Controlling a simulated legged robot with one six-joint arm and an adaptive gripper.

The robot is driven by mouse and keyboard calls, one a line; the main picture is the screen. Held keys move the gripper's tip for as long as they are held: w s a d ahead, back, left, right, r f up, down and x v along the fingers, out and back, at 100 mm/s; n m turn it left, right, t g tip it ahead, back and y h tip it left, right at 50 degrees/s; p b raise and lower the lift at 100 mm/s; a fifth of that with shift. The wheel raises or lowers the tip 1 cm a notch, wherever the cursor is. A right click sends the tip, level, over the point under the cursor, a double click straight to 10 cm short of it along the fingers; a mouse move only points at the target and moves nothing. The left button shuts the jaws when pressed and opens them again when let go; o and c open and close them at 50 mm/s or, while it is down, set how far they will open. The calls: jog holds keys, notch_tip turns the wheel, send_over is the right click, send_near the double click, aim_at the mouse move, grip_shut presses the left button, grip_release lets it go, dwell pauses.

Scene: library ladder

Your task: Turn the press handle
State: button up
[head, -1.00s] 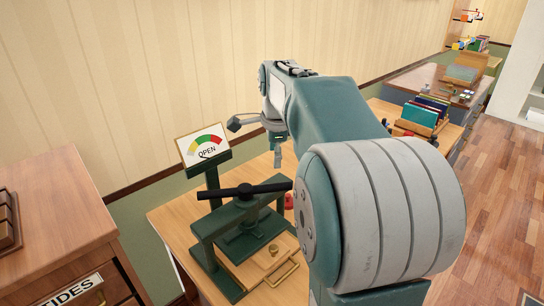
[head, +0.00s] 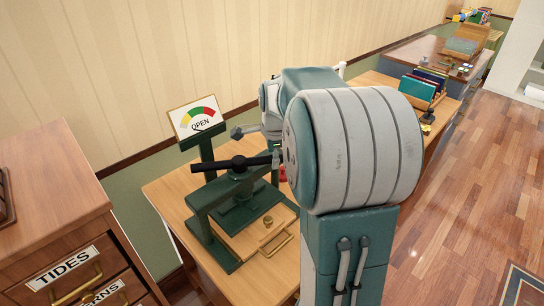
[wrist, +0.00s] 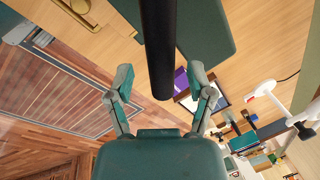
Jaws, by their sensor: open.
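The press (head: 203,225) is a dark green frame on a wooden table. Its black handle (head: 222,163) is a bar lying across the top, running left to right. A dial sign reading "OPEN" (head: 196,120) stands behind it. My gripper (head: 258,147) is at the handle's right end, partly hidden by my arm. In the wrist view, the handle bar (wrist: 158,40) runs down from the top edge, and its end lies between the two open fingers of my gripper (wrist: 161,80). Gaps show on both sides; neither finger appears to touch the bar.
A wooden drawer cabinet (head: 50,200) labelled "TIDES" stands at the left. The press has a wooden board with a brass knob (head: 267,221) and pull at its front. A book rack (head: 420,88) stands farther right.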

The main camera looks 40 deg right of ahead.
jog(key=shift+d+f, duration=0.4)
jog(key=shift+d, duration=0.35)
jog(key=shift+a, duration=0.45)
jog(key=c, duration=0.4)
jog(key=shift+a+r, duration=0.1)
jog(key=shift+a, duration=0.2)
grip_shut()
jog(key=shift+d, duration=0.15)
